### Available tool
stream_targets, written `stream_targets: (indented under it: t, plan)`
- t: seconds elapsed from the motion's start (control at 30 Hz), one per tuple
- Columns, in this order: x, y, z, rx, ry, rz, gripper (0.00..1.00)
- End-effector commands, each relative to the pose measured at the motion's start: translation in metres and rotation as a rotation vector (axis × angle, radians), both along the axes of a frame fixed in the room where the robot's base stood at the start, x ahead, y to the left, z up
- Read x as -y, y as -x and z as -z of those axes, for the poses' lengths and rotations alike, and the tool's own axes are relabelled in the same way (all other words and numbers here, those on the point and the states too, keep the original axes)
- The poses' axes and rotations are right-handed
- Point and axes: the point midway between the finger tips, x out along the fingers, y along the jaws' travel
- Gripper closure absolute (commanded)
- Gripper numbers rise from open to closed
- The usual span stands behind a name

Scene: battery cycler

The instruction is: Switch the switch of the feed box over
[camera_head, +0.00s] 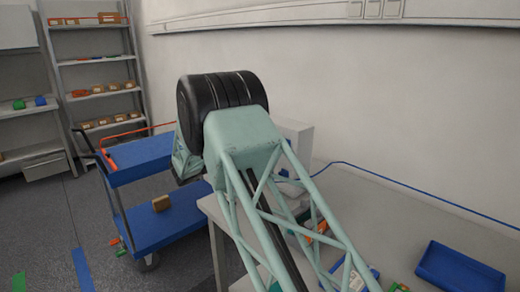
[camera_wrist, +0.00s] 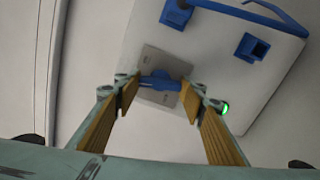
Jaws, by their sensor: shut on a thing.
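The feed box (camera_wrist: 215,60) is a pale box in the wrist view, also partly visible in the head view (camera_head: 299,133) behind my arm. Its switch (camera_wrist: 160,82) is a blue handle on a grey plate (camera_wrist: 155,62), lying roughly crosswise in the wrist view. My gripper (camera_wrist: 158,95) has its two yellow-padded fingers on either side of the handle and is shut on it. A green lamp (camera_wrist: 224,108) glows on the box to the right of the fingers. In the head view my arm hides the gripper and the switch.
A blue tray (camera_head: 460,272) lies on the table (camera_head: 400,215). A blue trolley (camera_head: 150,228) stands left, with shelves (camera_head: 98,75) behind.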

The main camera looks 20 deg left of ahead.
Motion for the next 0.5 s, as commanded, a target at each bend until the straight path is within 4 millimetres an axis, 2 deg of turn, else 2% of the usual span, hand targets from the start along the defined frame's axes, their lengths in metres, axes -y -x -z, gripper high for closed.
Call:
stream_targets:
  t: [0.5]
  plan:
    - [0.0002,0.0002,0.0012,0.097,-0.196,0.0,0.73]
